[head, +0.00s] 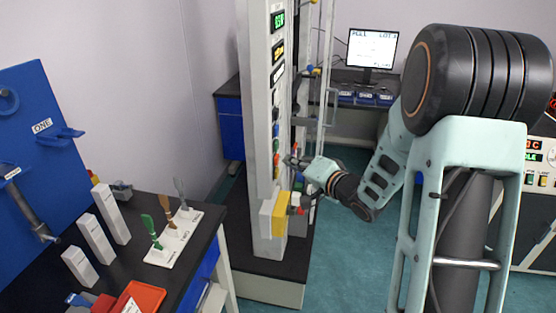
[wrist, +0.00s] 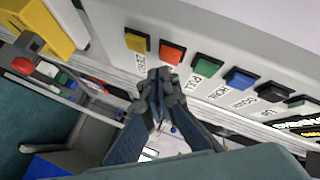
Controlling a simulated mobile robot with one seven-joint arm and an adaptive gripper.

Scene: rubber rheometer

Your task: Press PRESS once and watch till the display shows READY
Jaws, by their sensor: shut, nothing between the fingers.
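My gripper (wrist: 158,85) is shut and empty. In the wrist view its fingertips are below the red button (wrist: 172,54) and green button (wrist: 207,66), over or near their labels; I cannot tell whether they touch the panel. In the head view my gripper (head: 293,162) is beside the tall grey column. No button label reads clearly as PRESS; the green one seems to read PULL. At the right edge a machine panel has a red display (head: 533,144) and a partly hidden green display (head: 532,157) ending in "LE", with small buttons below. READY shows nowhere.
The grey column (head: 258,100) carries several displays and a yellow block (head: 281,214). A dark bench (head: 195,250) at left holds white blocks, coloured-handled tools and a red tray (head: 140,298). A monitor (head: 372,48) stands behind. Green floor is free between column and right machine.

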